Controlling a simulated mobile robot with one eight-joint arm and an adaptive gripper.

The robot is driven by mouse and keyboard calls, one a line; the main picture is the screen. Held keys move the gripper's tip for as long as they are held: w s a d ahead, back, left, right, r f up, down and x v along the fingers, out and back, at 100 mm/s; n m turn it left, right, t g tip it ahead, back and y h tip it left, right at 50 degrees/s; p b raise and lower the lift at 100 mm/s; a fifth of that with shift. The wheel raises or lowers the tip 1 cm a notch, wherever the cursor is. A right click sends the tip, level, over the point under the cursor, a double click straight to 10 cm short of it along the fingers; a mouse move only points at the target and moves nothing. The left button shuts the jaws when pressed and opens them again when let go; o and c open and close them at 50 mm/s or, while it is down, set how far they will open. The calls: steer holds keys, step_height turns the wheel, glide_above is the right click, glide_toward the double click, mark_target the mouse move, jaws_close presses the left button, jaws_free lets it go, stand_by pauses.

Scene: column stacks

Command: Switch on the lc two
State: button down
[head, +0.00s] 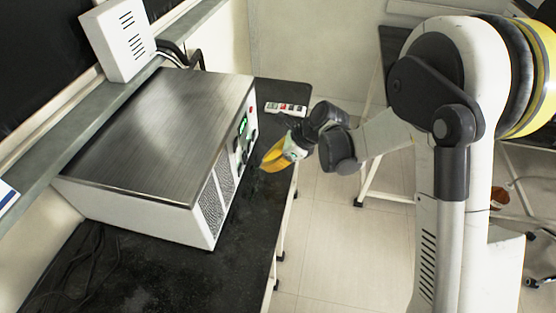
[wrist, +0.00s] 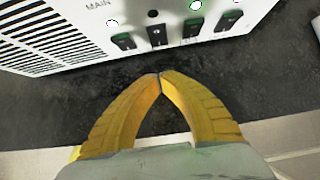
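A metal box unit (head: 165,125) with a brushed top and white sides stands on the black bench. Its front panel, facing right, has vents, a green lit display (head: 243,125) and a small red part. In the wrist view the panel's lower edge shows a "MAIN" label, a dark switch (wrist: 123,41) and more dark switches to its right (wrist: 193,28) (wrist: 229,19). No "lc two" label is readable. My gripper (head: 263,165) has yellow fingers and is in front of the panel. In the wrist view its fingertips (wrist: 160,76) meet with nothing between them, below the switches and apart from them.
A power strip (head: 286,108) lies on the black bench (head: 125,270) beyond the box. A grey ledge and a white vented box (head: 122,38) are at the left. Cables lie at the bench's lower left. Open tiled floor is right of the bench.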

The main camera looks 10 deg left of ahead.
mark_target(244, 168)
steer(key=shift+w+a+f+b, duration=0.1)
steer(key=shift+a+f+b, duration=0.1)
steer(key=shift+a, duration=0.5)
steer(key=shift+a+f+b, duration=0.1)
steer(key=shift+a+b, duration=0.1)
steer(key=shift+a, duration=0.55)
steer(key=shift+w+a+f+b, duration=0.1)
steer(key=shift+a+b, duration=0.1)
steer(key=shift+a, duration=0.5)
steer(key=shift+a+f, duration=0.3)
steer(key=shift+a, duration=0.15)
steer(key=shift+r, duration=0.1)
steer(key=shift+r+p, duration=0.3)
steer(key=shift+r, duration=0.5)
steer(key=shift+d, duration=0.1)
